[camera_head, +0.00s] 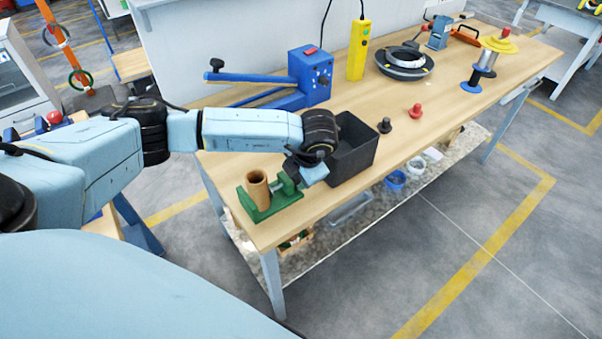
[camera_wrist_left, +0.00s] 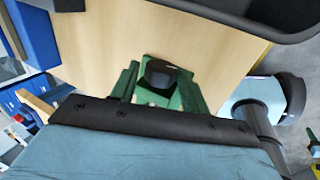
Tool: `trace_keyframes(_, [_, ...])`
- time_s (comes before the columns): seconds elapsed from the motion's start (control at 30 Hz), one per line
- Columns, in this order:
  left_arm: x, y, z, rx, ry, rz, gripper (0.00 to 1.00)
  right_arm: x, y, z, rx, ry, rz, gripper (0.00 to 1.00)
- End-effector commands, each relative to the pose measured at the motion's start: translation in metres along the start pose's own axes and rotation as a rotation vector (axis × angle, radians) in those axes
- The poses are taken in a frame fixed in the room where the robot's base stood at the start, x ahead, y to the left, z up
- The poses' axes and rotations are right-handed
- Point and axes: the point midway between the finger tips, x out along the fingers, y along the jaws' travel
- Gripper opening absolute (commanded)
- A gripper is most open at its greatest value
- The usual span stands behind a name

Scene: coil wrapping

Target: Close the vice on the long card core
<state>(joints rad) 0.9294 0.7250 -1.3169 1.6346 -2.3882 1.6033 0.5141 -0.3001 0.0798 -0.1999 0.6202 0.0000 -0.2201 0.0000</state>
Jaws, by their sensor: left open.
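The green vice (camera_head: 272,208) stands on the near left corner of the wooden bench. The brown card core (camera_head: 258,188) stands upright in it, towards its left end; I cannot tell whether the jaws touch it. My left gripper (camera_head: 304,170) is open just above the vice's right end, to the right of the core, and hides part of that end. In the left wrist view the green vice (camera_wrist_left: 191,96) lies beyond the dark edge of my gripper, with a dark block between its green parts. The core is not clear there.
A black bin (camera_head: 352,148) stands close to the right of my left gripper. A blue machine (camera_head: 310,75) with a long arm and a yellow pendant (camera_head: 359,50) stand behind. Red (camera_head: 415,110) and black (camera_head: 385,125) knobs stand to the right. The bench front is near the vice.

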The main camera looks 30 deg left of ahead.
Motion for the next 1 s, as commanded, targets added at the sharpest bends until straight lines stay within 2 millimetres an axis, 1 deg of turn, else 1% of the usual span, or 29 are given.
trace_keyframes(0.03, [0.0010,-0.0047,0.0010,0.007,-0.003,0.052,0.45,0.0035,-0.0001,0.0003,0.000,0.000,0.000,0.36])
trace_keyframes(0.1, [0.0012,-0.0063,0.0011,0.005,-0.004,0.129,0.45,0.0067,-0.0001,0.0006,0.000,0.000,0.000,0.36])
trace_keyframes(0.23, [0.0011,-0.0069,0.0007,0.001,-0.002,0.221,0.45,0.0109,-0.0002,0.0010,0.000,0.000,0.000,0.36])
trace_keyframes(0.7, [0.0000,-0.0066,-0.0010,-0.001,-0.001,0.229,0.45,0.0110,-0.0002,0.0011,0.000,0.000,0.000,0.36])
trace_keyframes(0.73, [0.0000,-0.0066,-0.0010,-0.001,-0.001,0.229,0.44,0.0110,-0.0001,0.0010,0.000,0.000,0.000,0.36])
trace_keyframes(0.9, [0.0000,-0.0067,-0.0010,0.000,-0.001,0.228,0.22,0.0109,-0.0001,0.0010,0.000,0.000,0.000,0.36])
trace_keyframes(0.93, [0.0000,-0.0068,-0.0010,0.000,-0.001,0.228,0.20,0.0109,-0.0002,0.0011,0.000,0.000,0.000,0.36])
trace_keyframes(1.0, [0.0001,-0.0065,-0.0011,-0.001,0.000,0.225,0.19,0.0108,-0.0001,0.0010,0.000,0.000,0.000,0.36])
